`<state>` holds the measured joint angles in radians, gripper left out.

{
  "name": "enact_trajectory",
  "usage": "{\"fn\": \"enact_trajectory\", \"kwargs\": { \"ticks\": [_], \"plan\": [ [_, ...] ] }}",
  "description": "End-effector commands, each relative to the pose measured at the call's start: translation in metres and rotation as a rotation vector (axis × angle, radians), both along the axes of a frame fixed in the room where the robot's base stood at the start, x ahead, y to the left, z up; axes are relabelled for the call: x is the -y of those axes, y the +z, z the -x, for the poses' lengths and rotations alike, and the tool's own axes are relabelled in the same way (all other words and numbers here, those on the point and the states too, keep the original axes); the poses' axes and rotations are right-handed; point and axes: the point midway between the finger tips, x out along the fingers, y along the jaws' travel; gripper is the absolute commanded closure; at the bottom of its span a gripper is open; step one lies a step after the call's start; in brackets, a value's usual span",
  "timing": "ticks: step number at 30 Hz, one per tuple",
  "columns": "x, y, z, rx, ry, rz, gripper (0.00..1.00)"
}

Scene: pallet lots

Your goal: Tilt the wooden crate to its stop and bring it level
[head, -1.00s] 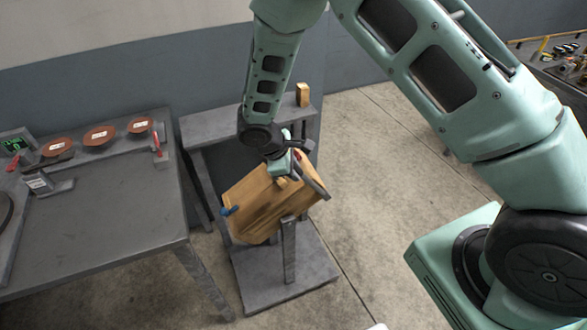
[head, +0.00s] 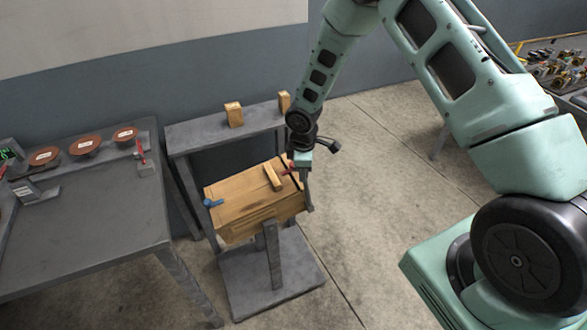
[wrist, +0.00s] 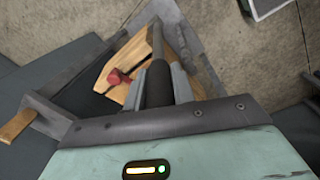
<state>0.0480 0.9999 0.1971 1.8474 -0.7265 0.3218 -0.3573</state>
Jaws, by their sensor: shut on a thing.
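The wooden crate (head: 240,208) hangs on a grey stand with an upright post (head: 271,255) in front of it. My gripper (head: 305,170) is at the crate's right end. In the wrist view its fingers are shut around a dark grip (wrist: 158,85) on a grey bar (wrist: 157,40) beside the crate. The red piece (wrist: 118,77) shows left of the fingers there.
A grey shelf (head: 190,135) behind the crate carries two wooden blocks (head: 233,115). A grey workbench (head: 90,225) with reddish discs (head: 87,146) stands at the left. The stand's base plate (head: 285,290) lies on the floor. Open floor is to the right.

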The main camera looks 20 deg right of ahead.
Motion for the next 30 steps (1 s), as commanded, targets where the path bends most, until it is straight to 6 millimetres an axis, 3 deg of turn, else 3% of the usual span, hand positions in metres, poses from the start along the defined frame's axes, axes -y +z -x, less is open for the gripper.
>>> {"fn": "enact_trajectory", "kwargs": {
  "ticks": [12,30],
  "plan": [
    [0.031,-0.017,-0.001,0.001,-0.006,-0.140,1.00],
    [0.040,-0.025,0.000,0.000,-0.003,-0.175,1.00]
  ]
}}
